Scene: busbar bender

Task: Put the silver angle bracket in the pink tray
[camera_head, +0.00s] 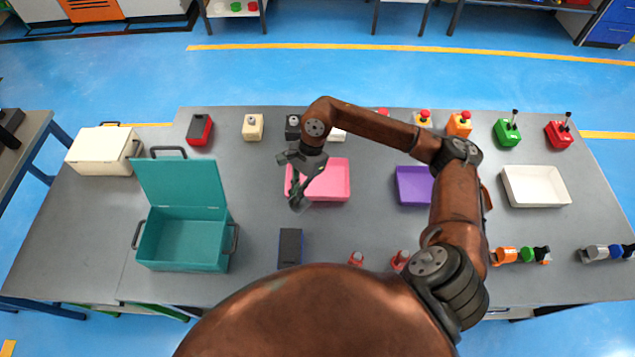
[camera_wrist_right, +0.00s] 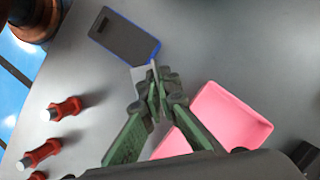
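My right gripper (camera_head: 299,203) reaches in from the right and hangs over the left part of the pink tray (camera_head: 340,182). In the right wrist view the fingers (camera_wrist_right: 155,82) come together on a small pale metal piece, the silver angle bracket (camera_wrist_right: 143,75); the fingers hide part of it. The bracket is hard to make out in the head view. The pink tray also shows in the right wrist view (camera_wrist_right: 235,115), beside and below the fingertips. The visible part of its floor is bare. My left gripper is not in view.
A dark box with blue edges (camera_head: 290,248) stands in front of the tray. An open teal case (camera_head: 185,240) is at left. A purple tray (camera_head: 412,186) and a white tray (camera_head: 535,187) are at right. Several button and lever boxes line the back.

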